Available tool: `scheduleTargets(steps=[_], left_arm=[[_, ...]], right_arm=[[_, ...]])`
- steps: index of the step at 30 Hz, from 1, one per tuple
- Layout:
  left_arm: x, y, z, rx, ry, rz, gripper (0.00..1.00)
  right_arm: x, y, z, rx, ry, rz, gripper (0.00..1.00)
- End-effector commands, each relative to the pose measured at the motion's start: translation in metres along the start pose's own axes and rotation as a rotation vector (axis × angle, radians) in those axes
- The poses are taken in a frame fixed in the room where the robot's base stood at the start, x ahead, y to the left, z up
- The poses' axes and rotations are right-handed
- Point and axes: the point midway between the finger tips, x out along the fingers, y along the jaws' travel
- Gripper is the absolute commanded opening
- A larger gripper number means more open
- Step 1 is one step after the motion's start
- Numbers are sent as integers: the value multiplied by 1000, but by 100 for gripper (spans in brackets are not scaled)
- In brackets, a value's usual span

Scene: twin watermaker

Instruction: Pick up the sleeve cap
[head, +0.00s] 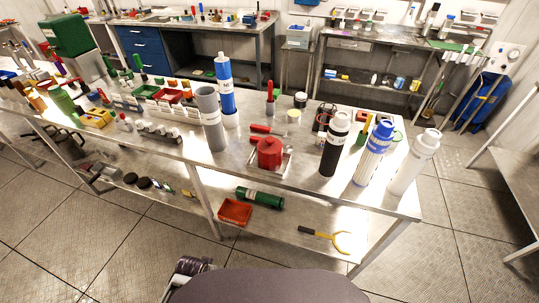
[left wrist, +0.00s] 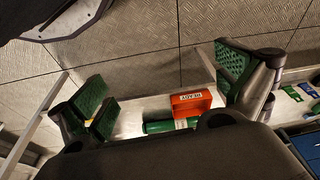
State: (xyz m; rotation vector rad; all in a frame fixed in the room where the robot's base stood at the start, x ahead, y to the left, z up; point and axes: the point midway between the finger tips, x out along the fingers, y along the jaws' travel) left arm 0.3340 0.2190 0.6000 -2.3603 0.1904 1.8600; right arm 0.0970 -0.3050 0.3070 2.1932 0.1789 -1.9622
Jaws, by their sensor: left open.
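A red lidded, cap-like piece (head: 270,153) sits in a small shallow metal tray on the workbench; I cannot tell for sure that it is the sleeve cap. A grey upright sleeve (head: 211,118) stands to its left, beside a blue and white cartridge (head: 225,85). My left gripper (left wrist: 165,88) is open in the left wrist view, its green-padded fingers wide apart with nothing held. Between and beyond them show the lower shelf's red bin (left wrist: 190,103) and green cylinder (left wrist: 165,126). The cap-like piece is not seen there. My right gripper is not in view.
Tall black (head: 335,143), blue-white (head: 373,155) and white (head: 414,162) cylinders stand at the bench's right end. The bench (head: 240,158) has a little bare top near its front edge. A yellow forked tool (head: 328,238) lies on the lower shelf. Open floor lies in front.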

Motion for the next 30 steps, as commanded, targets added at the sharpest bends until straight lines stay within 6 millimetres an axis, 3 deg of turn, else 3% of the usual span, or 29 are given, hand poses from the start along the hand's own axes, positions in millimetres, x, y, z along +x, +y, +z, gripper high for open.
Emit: scheduleTargets(steps=[12, 20, 30], left_arm=[[-90, -7, -39, 18, 58, -20, 100], [-132, -17, -62, 80, 124, -66, 100], [-181, -42, -124, 326, 324, -247, 100]], right_arm=[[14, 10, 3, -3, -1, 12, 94], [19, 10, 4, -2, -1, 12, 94], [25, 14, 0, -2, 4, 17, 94]])
